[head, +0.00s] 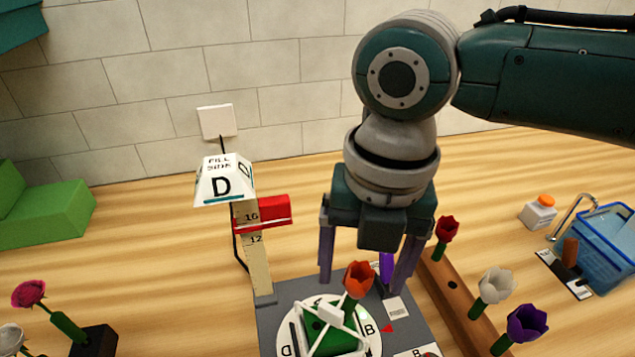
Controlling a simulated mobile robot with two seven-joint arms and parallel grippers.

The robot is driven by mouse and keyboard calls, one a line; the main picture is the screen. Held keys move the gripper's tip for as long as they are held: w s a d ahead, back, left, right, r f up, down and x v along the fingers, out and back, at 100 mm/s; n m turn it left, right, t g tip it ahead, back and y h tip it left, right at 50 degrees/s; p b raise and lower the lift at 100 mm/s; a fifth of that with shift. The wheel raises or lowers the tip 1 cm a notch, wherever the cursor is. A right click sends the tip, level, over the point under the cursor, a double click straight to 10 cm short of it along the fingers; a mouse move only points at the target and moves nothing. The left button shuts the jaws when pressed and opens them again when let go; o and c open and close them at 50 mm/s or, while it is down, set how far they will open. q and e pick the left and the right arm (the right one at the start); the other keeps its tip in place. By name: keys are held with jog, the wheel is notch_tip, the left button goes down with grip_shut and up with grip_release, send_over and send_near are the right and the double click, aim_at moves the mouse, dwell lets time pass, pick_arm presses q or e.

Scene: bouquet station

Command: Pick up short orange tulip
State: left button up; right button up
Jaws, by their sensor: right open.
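An orange tulip (358,280) stands upright at the bottom centre of the head view, with a short green stem showing under the bloom. It is at the edge of the round white plate (372,336) of the grey station. My right gripper (363,286) points down over the station with its two fingers spread. The orange bloom shows between the fingers in the picture; I cannot tell whether they are level with it in depth. Nothing is held. My left gripper is not in view.
A wooden rack (452,297) at right holds red (446,230), white (495,286) and purple (527,324) tulips. A ruler post (254,245) with a red slider (265,213) stands at left of the station. A blue basket (605,245) is far right.

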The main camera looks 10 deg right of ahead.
jog(key=shift+c, duration=0.4)
jog(key=c, duration=0.9)
jog(key=shift+r, duration=0.5)
jog(key=r, duration=0.3)
jog(key=d+r, duration=0.1)
jog(key=r, duration=0.1)
jog(key=shift+w+d+r+b, duration=0.1)
jog(key=shift+r+b, duration=0.25)
jog(key=shift+r, duration=0.05)
jog(key=s+b, duration=0.1)
jog(key=s, duration=1.3)
jog(key=shift+s+d+r+b, duration=0.1)
jog(key=shift+d+b, duration=0.1)
jog(key=shift+b, duration=0.15)
